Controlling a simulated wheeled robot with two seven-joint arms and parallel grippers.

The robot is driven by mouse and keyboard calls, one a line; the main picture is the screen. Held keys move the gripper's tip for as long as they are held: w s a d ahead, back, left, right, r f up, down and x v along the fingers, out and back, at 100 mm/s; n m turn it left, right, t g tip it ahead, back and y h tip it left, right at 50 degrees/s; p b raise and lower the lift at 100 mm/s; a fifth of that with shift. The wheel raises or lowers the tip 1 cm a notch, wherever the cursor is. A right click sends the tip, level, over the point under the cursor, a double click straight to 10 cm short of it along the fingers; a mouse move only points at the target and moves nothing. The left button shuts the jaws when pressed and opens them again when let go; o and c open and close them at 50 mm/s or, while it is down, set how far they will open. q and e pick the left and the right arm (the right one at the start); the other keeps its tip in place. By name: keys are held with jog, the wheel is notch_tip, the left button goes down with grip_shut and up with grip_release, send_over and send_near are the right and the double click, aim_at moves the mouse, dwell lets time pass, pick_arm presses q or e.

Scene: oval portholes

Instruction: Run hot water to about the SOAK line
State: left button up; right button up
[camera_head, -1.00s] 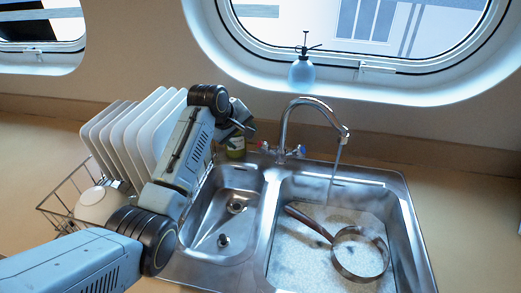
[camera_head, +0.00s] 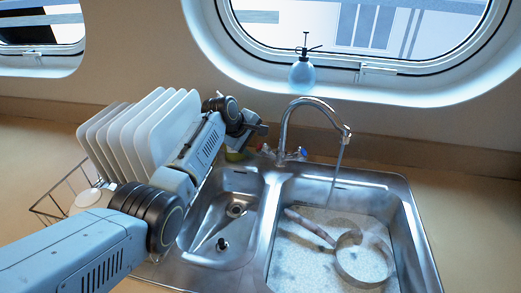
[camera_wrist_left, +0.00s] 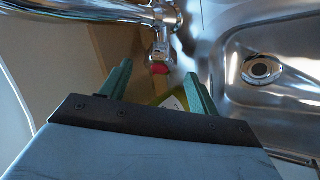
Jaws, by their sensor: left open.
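The chrome faucet (camera_head: 310,101) runs a stream of water (camera_head: 338,160) into the right basin (camera_head: 408,215). Cloudy water there partly covers a pan (camera_head: 362,262) with a brown handle. No SOAK line can be made out. The blue-marked tap handle (camera_head: 302,152) is right of the faucet base. The red-marked tap handle (camera_wrist_left: 160,66) shows in the left wrist view just beyond my open left gripper (camera_wrist_left: 158,86), roughly between its fingertips, with no clear contact. In the head view my left gripper (camera_head: 262,130) is behind the left basin. My right gripper is not in view.
A rack of white plates (camera_head: 140,130) stands left of the sink, with my left arm passing in front. A blue spray bottle (camera_head: 302,73) sits on the window ledge. A greenish bottle (camera_head: 236,155) is partly hidden beside my gripper.

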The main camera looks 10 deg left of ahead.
aim_at(260, 147)
pick_arm(q)
jog(key=shift+b+x, duration=1.2)
jog(key=shift+x, duration=0.85)
